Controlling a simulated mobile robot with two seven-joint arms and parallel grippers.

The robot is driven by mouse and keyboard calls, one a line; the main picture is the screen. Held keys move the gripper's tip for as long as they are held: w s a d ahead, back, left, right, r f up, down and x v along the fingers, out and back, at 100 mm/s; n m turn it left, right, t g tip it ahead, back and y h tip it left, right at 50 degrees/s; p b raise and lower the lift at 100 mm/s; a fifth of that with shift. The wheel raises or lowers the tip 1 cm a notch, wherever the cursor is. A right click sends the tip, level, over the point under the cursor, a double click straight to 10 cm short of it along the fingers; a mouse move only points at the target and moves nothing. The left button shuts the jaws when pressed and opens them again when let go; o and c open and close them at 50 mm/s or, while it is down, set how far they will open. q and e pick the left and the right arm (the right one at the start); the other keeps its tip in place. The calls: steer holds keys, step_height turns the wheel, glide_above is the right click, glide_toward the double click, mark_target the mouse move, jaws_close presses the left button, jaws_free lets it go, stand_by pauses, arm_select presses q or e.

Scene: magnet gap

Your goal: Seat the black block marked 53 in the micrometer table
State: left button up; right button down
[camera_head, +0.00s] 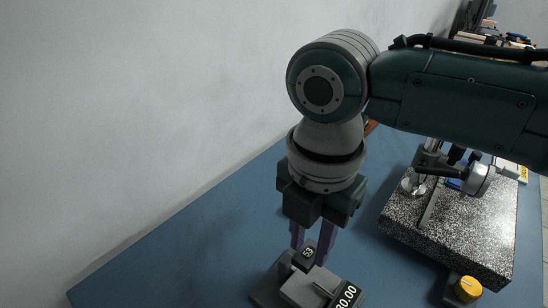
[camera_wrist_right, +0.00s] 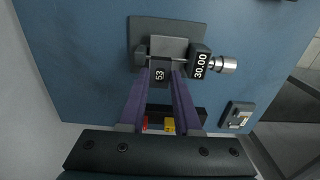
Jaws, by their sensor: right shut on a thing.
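My right gripper (camera_head: 314,243) points down with purple fingers shut on the black block marked 53 (camera_head: 308,254). In the right wrist view the block (camera_wrist_right: 159,75) sits between the fingertips (camera_wrist_right: 162,78), its number facing the camera. The micrometer table (camera_head: 303,290) is directly below, a grey stage on a dark base with a display reading 30.00 (camera_head: 347,297). In the right wrist view the stage (camera_wrist_right: 169,46) lies just beyond the block, with the silver thimble (camera_wrist_right: 228,65) at its right. I cannot tell whether the block touches the table. My left gripper is not in view.
A speckled granite plate (camera_head: 455,238) carrying a metal stand is at the right. A yellow knob (camera_head: 468,288) on a dark box is at the lower right. The blue tabletop (camera_head: 190,260) is clear on the left, beside the wall.

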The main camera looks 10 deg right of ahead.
steer(key=shift+f+b, duration=1.95)
steer(key=shift+f, duration=0.9)
steer(key=c, duration=1)
jaws_free()
steer(key=o, duration=0.5)
steer(key=shift+s+f, duration=0.1)
